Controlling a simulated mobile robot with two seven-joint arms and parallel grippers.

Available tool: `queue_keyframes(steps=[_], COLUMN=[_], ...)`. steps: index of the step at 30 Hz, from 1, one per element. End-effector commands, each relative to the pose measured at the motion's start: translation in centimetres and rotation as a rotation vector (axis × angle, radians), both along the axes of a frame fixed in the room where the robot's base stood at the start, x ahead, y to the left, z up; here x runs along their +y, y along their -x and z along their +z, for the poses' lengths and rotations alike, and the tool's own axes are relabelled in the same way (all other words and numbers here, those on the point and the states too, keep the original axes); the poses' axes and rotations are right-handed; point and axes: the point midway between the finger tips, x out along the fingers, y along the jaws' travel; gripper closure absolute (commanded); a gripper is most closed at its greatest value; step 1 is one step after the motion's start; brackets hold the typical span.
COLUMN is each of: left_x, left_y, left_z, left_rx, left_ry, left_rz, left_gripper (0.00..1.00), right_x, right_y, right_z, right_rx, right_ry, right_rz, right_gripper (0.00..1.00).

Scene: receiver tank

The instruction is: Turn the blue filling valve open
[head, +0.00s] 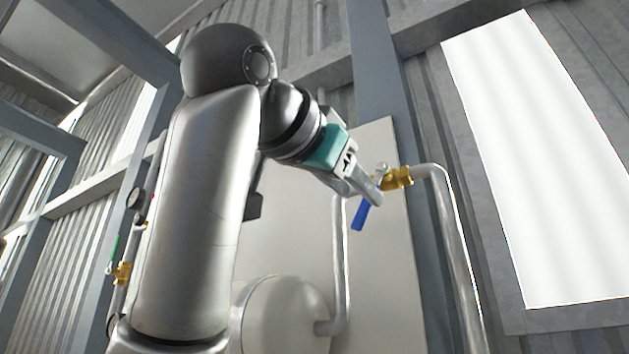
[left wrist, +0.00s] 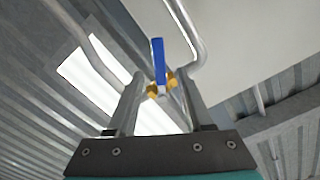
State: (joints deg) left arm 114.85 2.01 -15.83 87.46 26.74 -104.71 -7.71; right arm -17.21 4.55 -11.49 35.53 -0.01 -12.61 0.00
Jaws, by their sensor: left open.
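The blue filling valve has a blue lever (head: 360,216) that hangs down and slightly left from a brass body (head: 398,178) on a grey pipe. In the left wrist view the blue lever (left wrist: 158,62) stands upright in the picture, with brass parts of the valve (left wrist: 168,78) at its lower end. My left gripper (head: 367,190) is open at the valve, its fingers over the lever's upper end in the head view. In the left wrist view the valve appears between the two fingertips (left wrist: 163,84). I cannot tell whether a finger touches it. My right gripper is not in view.
The grey pipe (head: 450,230) bends down right of the valve. A pale panel (head: 395,270) and a rounded tank end (head: 285,315) are behind my arm. At the left are a green-handled brass valve (head: 122,272) and a gauge (head: 136,198). A bright window (head: 535,150) is at right.

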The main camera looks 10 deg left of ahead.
Motion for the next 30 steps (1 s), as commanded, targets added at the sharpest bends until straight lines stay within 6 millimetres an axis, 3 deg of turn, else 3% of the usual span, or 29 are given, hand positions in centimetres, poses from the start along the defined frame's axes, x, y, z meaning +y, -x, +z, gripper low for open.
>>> queue_keyframes(steps=[8, 13, 21, 30], left_x=[2.2, 3.1, 3.6, 3.7], left_y=[6.9, 9.2, 11.1, 11.4], left_z=[-0.2, -0.3, -0.1, 0.0], left_rx=[-0.007, -0.005, -0.001, -0.001], left_ry=[0.002, 0.003, 0.000, 0.000], left_rz=[0.000, 0.004, 0.003, 0.000], left_gripper=[0.49, 0.49, 0.49, 0.49], right_x=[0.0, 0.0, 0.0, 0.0], right_y=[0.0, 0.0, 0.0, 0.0], right_z=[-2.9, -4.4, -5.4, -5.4], right_rx=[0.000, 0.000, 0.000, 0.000], right_ry=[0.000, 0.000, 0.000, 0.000], right_rz=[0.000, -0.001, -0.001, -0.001], right_gripper=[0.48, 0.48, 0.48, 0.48])
